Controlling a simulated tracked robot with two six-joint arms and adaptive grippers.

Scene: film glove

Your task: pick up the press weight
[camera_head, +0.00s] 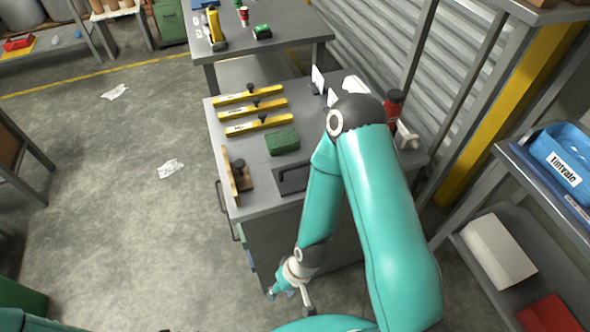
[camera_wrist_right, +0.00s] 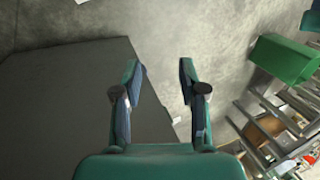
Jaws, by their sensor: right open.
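I cannot tell for certain which thing is the press weight. Three yellow bars (camera_head: 252,109) with dark knobs and white labels lie side by side on the grey workbench (camera_head: 222,133). A wooden piece with a dark knob (camera_head: 239,168) stands at the bench's near left edge. My right gripper (camera_head: 288,291) hangs low beside the front of the bench, below its top and away from these things. In the right wrist view my right gripper (camera_wrist_right: 160,75) is open, with nothing between its fingers. My left gripper is out of view.
A green block (camera_head: 283,141) and a dark flat tray (camera_head: 292,179) lie on the bench. My right arm hides part of its right side. A shelf with a blue bin (camera_head: 565,160) stands at the right. A second table (camera_head: 285,22) is behind. The floor at left is largely clear.

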